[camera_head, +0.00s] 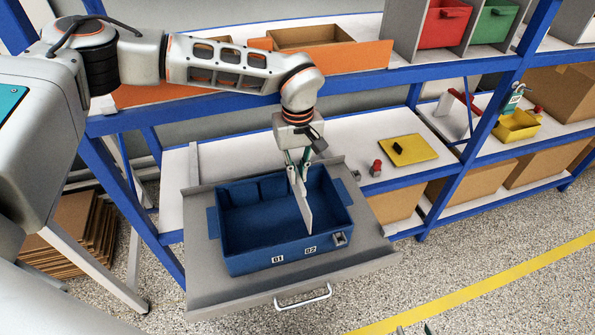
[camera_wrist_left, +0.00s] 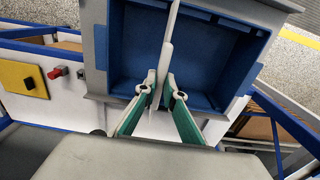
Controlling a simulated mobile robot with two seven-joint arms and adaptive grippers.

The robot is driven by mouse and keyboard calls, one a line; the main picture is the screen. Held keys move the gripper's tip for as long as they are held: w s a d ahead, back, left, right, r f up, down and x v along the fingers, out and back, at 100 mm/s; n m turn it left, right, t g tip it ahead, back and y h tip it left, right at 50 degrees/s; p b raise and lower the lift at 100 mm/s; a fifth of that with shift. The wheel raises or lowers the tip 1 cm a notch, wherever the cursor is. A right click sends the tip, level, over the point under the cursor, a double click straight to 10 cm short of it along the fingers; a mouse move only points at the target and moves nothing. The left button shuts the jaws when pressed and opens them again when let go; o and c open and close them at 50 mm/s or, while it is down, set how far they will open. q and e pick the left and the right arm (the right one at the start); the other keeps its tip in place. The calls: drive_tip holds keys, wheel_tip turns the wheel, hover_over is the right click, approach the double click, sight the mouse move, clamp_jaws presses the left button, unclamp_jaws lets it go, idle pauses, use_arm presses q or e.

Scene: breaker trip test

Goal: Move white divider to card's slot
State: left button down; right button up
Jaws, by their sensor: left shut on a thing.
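The white divider (camera_head: 303,207) is a thin upright plate held in my left gripper (camera_head: 298,166). Its lower part hangs inside the blue bin (camera_head: 232,254), right of the middle. I cannot tell whether it touches the floor or sits in a slot. In the left wrist view the divider (camera_wrist_left: 167,50) stands edge-on between the green-padded fingers of my left gripper (camera_wrist_left: 157,92). The bin's front has labels 01 (camera_head: 278,259) and 02 (camera_head: 310,249). A small grey piece (camera_head: 340,239), possibly a card holder, is at its front right. Green tips of my right gripper (camera_head: 413,329) show apart at the bottom edge.
The bin stands on a grey pull-out tray (camera_head: 222,292) with a front handle (camera_head: 303,297). Right on the shelf are a yellow plate (camera_head: 416,147) with a black piece, and a red-topped item (camera_head: 376,168). An orange bin (camera_head: 365,54) is on the shelf above.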

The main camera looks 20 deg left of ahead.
sight(298, 197)
drive_tip(key=shift+w+r, duration=0.1)
drive_tip(key=shift+r, duration=0.3)
idle(0.5)
use_arm(q)
drive_tip(key=shift+f+b, duration=1.45)
drive_tip(key=shift+f, duration=3.6)
use_arm(e)
drive_tip(key=shift+s+f, duration=0.3)
drive_tip(key=shift+f, duration=0.5)
drive_tip(key=shift+s+f, duration=0.25)
drive_tip(key=shift+f, duration=0.6)
drive_tip(key=shift+s+f, duration=0.3)
drive_tip(key=shift+f, duration=0.5)
use_arm(q)
drive_tip(key=c, duration=2)
unclamp_jaws()
drive_tip(key=shift+c, duration=0.2)
drive_tip(key=shift+r, duration=0.1)
use_arm(e)
drive_tip(key=shift+d, duration=0.1)
use_arm(q)
wheel_tip(298, 197, up, 12)
drive_tip(key=shift+f, duration=0.1)
